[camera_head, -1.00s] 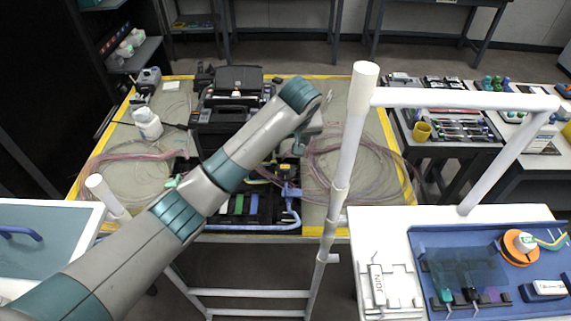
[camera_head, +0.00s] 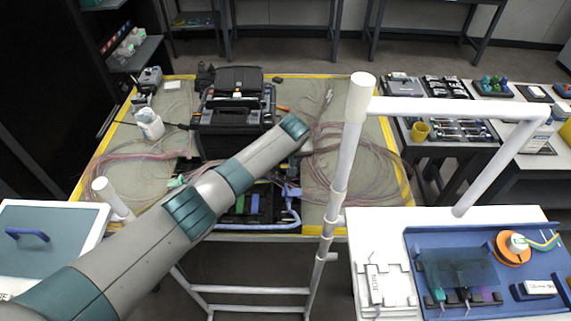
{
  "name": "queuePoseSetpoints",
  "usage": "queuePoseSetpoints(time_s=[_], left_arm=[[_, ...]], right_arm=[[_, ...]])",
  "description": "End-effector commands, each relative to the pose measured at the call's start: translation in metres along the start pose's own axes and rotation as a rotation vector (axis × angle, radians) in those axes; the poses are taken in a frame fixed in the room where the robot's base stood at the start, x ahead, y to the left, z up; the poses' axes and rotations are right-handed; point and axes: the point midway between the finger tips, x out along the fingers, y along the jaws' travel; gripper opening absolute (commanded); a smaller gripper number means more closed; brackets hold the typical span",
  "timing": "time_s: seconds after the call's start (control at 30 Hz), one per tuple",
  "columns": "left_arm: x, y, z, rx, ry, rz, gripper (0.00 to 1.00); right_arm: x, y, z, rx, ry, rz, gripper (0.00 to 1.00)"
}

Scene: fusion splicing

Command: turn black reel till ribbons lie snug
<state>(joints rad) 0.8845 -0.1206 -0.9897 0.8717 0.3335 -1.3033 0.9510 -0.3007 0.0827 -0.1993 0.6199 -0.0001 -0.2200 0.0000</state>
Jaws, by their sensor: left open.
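My left arm reaches across the work table, and my left gripper (camera_head: 293,168) hangs below its wrist, small and partly hidden, near the right front of the black tray (camera_head: 265,208). The gripper is open, and I see nothing held in it. Pinkish ribbons lie in loose loops on the table, one coil (camera_head: 365,165) right of the gripper and another (camera_head: 125,165) at the left. I cannot pick out the black reel with certainty; my forearm covers part of the table's middle. My right gripper is not in view.
A black machine (camera_head: 232,108) stands behind my arm. A white bottle (camera_head: 149,124) is at the left. A white pipe frame (camera_head: 347,150) rises close to the right of my wrist. An orange reel (camera_head: 510,250) sits on a blue tray at the right front.

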Motion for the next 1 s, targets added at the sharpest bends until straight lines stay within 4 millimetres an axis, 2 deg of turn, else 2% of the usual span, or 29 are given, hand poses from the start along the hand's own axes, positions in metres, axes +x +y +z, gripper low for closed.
queuePoseSetpoints(time_s=[0.3,0.67,0.7,0.87,1.0], left_arm=[[0.021,0.000,0.000,0.001,0.000,-0.001,0.46],[0.024,0.000,0.000,0.001,0.001,0.001,0.46],[0.024,0.000,0.000,0.001,0.001,0.001,0.44],[0.024,0.000,0.000,0.001,0.001,0.001,0.06],[0.023,0.000,0.000,0.001,0.001,0.001,0.05]], right_arm=[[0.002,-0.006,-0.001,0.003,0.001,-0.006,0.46],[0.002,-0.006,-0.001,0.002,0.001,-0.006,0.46],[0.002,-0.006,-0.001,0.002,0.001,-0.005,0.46],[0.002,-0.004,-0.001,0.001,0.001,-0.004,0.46],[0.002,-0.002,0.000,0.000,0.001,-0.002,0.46]])
